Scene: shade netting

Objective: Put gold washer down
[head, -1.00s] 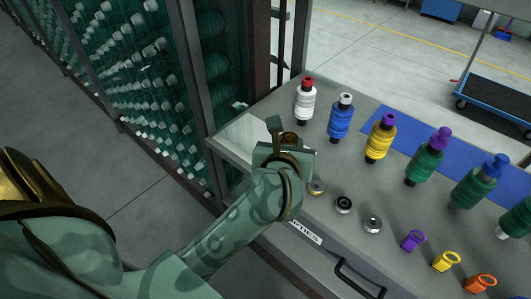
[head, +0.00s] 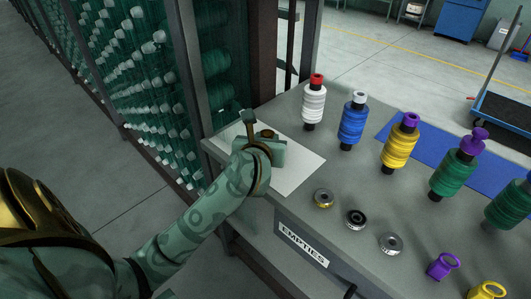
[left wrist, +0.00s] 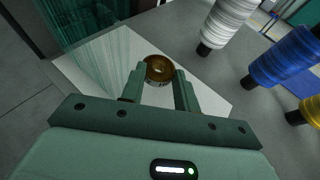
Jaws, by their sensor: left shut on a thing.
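The gold washer (left wrist: 158,69) is between the fingertips of my left gripper (left wrist: 160,80) in the left wrist view. In the head view, a brown-gold part of the washer (head: 268,133) shows at the fingers of my left gripper (head: 259,131). The gripper is shut on it, above the white sheet (head: 303,164) at the table's left corner. Whether the washer touches the sheet, I cannot tell. The sheet also shows under the fingers in the left wrist view (left wrist: 213,102). My right gripper is not in view.
Thread spools, such as the white one (head: 313,105) and blue one (head: 352,124), stand behind. A netting rack (head: 130,75) rises at left.

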